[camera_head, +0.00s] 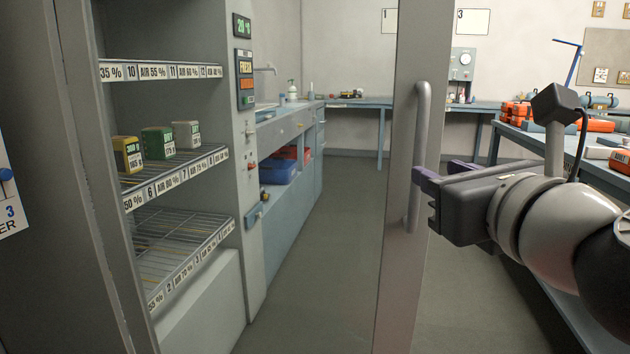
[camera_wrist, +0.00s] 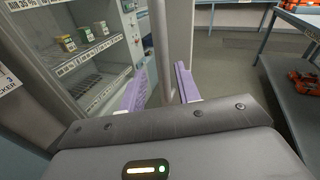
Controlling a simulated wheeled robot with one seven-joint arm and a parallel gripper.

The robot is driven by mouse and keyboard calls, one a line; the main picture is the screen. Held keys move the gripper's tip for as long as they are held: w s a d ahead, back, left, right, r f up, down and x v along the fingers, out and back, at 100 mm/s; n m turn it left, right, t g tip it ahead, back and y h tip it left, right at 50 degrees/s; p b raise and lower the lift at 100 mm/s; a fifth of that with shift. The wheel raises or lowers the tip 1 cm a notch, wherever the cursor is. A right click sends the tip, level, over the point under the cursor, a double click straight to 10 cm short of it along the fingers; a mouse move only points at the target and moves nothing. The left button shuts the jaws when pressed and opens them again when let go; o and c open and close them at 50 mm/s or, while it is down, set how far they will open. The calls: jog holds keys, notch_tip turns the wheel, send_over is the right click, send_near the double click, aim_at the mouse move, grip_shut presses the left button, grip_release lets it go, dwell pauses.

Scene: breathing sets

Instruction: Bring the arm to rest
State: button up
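My gripper (camera_head: 426,182) is at the right in the head view, with its purple fingertips close to the long vertical handle (camera_head: 421,130) of an open cabinet door (camera_head: 396,250). In the wrist view my gripper (camera_wrist: 161,88) has its two purple fingers spread apart. The handle (camera_wrist: 162,45) shows between them with gaps on both sides, so it is not clamped. Whether a finger touches it, I cannot tell. My arm reaches in from the right edge of the head view.
The open cabinet has wire shelves (camera_head: 185,240) with yellow, green and grey boxes (camera_head: 157,143) on the middle one. A workbench (camera_head: 600,170) with orange cases stands at the right, close to my arm. Floor (camera_head: 335,230) is clear between cabinet and door.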

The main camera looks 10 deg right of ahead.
jog(key=s+a+f+n+g, duration=0.1)
jog(key=f+n+g, duration=0.3)
jog(key=f+n, duration=0.6)
jog(key=s+a+f+n+g, duration=0.1)
jog(key=s+f+n+g, duration=0.2)
jog(key=f+n, duration=0.8)
jog(key=s+a+f+n+g+h, duration=0.1)
jog(key=f+n+g, duration=0.3)
jog(key=f+n, duration=0.7)
jog(key=shift+s+a+n+g, duration=0.15)
jog(key=shift+s+n+g, duration=0.25)
jog(key=shift+n, duration=0.5)
